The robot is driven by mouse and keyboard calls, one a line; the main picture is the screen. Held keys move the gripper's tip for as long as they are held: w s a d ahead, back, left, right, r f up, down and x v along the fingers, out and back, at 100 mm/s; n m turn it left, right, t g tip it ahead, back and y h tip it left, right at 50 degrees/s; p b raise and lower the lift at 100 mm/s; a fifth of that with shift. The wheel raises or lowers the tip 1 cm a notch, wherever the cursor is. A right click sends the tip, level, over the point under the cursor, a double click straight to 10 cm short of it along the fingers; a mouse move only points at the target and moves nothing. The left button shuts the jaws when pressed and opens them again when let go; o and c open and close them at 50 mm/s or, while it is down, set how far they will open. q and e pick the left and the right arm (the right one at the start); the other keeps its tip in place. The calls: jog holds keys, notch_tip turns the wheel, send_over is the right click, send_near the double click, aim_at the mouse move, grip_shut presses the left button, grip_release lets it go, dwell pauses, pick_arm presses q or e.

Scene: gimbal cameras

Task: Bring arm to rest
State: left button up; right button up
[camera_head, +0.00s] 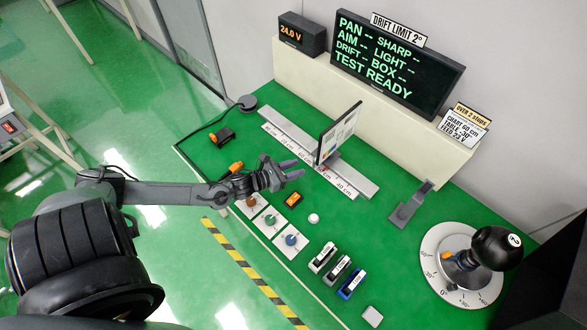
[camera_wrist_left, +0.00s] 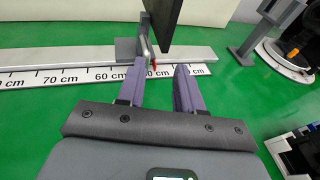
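My left arm comes in from the left over the green bench (camera_head: 372,153). My left gripper (camera_head: 292,170) is over the bench, close to the ruler rail (camera_head: 340,176) and the upright chart board (camera_head: 340,135). In the left wrist view its purple-grey fingers (camera_wrist_left: 160,80) stand apart with nothing held between them. Beyond them are the chart carriage's post (camera_wrist_left: 142,42) and a red pointer. I cannot tell the exact distance from the fingers to the carriage. My right gripper is not in view.
A black round camera (camera_head: 496,248) sits on a dial turntable (camera_head: 440,284) at the right. Knobs (camera_head: 270,219) and several small coloured blocks (camera_head: 338,270) line the front. A monitor (camera_head: 395,62) stands behind. A grey bracket (camera_head: 412,205) stands right of the rail.

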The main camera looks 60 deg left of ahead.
pick_arm(q)
jog(key=shift+r+p, duration=0.5)
jog(key=shift+r, duration=0.4)
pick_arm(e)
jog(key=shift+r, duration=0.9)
pick_arm(q)
jog(key=shift+f, duration=0.1)
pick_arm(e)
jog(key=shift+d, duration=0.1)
